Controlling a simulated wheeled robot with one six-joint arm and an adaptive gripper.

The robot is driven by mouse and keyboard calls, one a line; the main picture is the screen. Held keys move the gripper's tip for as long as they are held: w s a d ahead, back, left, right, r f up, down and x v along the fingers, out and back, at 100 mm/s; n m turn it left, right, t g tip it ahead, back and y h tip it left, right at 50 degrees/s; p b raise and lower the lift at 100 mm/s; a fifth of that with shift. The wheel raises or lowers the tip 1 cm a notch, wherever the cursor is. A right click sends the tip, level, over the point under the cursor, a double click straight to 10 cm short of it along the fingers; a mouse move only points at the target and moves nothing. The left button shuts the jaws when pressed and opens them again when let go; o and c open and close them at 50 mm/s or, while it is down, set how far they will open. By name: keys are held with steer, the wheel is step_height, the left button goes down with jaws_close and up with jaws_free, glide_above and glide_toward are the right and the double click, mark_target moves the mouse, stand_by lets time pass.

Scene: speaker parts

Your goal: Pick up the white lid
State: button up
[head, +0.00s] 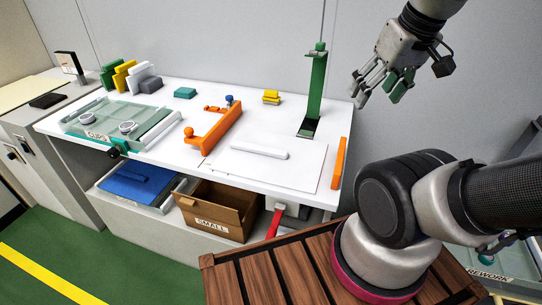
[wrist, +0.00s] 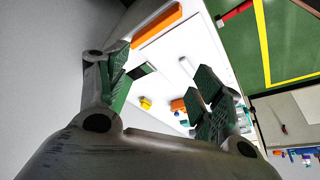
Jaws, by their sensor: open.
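No white piece is clearly marked as a lid. A white upright panel (head: 141,76) stands at the back left of the white table, beside a yellow and a green panel. A long white bar (head: 258,148) lies on a white sheet at the table's middle right; a pale bar also shows in the wrist view (wrist: 187,66). I cannot tell which piece is the lid. My gripper (head: 383,88) is open and empty, high above the table's right end, apart from both pieces. In the wrist view its green-padded fingers (wrist: 163,92) are spread wide.
A tall green stand (head: 316,87) rises at the table's back right, left of my gripper. An orange fixture (head: 217,130), an orange bar (head: 339,163) and a clear tray (head: 87,122) are on the table (head: 190,160). A cardboard box (head: 212,207) sits below.

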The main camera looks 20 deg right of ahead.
steer(key=shift+a, duration=0.1)
steer(key=c, duration=0.3)
steer(key=n+g, duration=0.5)
steer(key=n, duration=0.3)
glide_above(272, 150)
steer(key=s+d, duration=0.3)
steer(key=shift+y, duration=0.3)
steer(key=f, duration=1.9)
steer(key=shift+a+f, duration=0.25)
steer(key=shift+f, duration=0.05)
steer(key=shift+c, duration=0.2)
steer(key=shift+w+a+r+n+t+y, duration=0.15)
steer(key=shift+w+n+t, duration=0.2)
steer(key=shift+w, duration=0.25)
steer(key=shift+w+a+r+n+t+y, duration=0.15)
steer(key=shift+w+n+t, duration=0.15)
steer(key=shift+w, duration=0.25)
steer(key=shift+w+r+n, duration=0.1)
steer(key=shift+w+n, duration=0.1)
steer(key=shift+n, duration=0.15)
steer(key=shift+w+a+f+n, duration=0.1)
steer(key=shift+w+f+n, duration=0.1)
steer(key=shift+n, duration=0.1)
steer(key=f, duration=0.2)
steer(key=a+f, duration=0.1)
steer(key=f, duration=0.4)
steer(key=shift+a+f, duration=0.2)
steer(key=shift+a, duration=0.05)
